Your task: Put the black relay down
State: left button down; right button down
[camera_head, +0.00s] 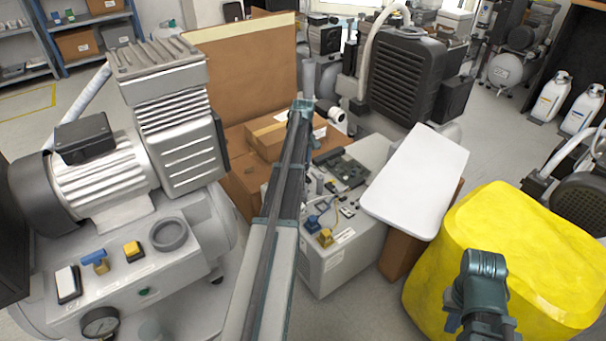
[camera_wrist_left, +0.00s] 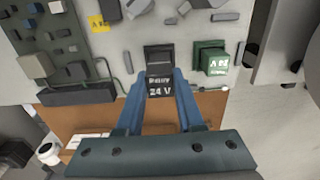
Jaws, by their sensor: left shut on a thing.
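The black relay (camera_wrist_left: 160,86), with white lettering that includes "24 V", is between the blue fingertips of my left gripper (camera_wrist_left: 160,95) in the left wrist view. My left gripper is shut on it, over a light panel with small parts. I cannot tell whether the relay touches the panel. A green block (camera_wrist_left: 214,62) is on the panel to the right of the relay. In the head view my left arm reaches to the grey box (camera_head: 340,262), and its fingertips and the relay are hidden. My right gripper (camera_head: 484,262) is in front of the yellow covered object; its jaw state is unclear.
A dark circuit board (camera_wrist_left: 60,50) is at the left of the wrist view, near a yellow tag (camera_wrist_left: 98,23). A white board (camera_head: 418,180) is right of the grey box. A compressor (camera_head: 130,170) stands left; the yellow covered object (camera_head: 530,245) is at the right.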

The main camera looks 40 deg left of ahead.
pick_arm(q)
jog(key=shift+f+b, duration=1.2)
jog(key=shift+f, duration=0.4)
jog(key=shift+f, duration=0.2)
jog(key=c, duration=0.5)
grip_release()
notch_tip(320, 180, up, 13)
jog(key=p, duration=1.2)
jog(key=shift+f, duration=0.2)
jog(key=shift+f, duration=0.1)
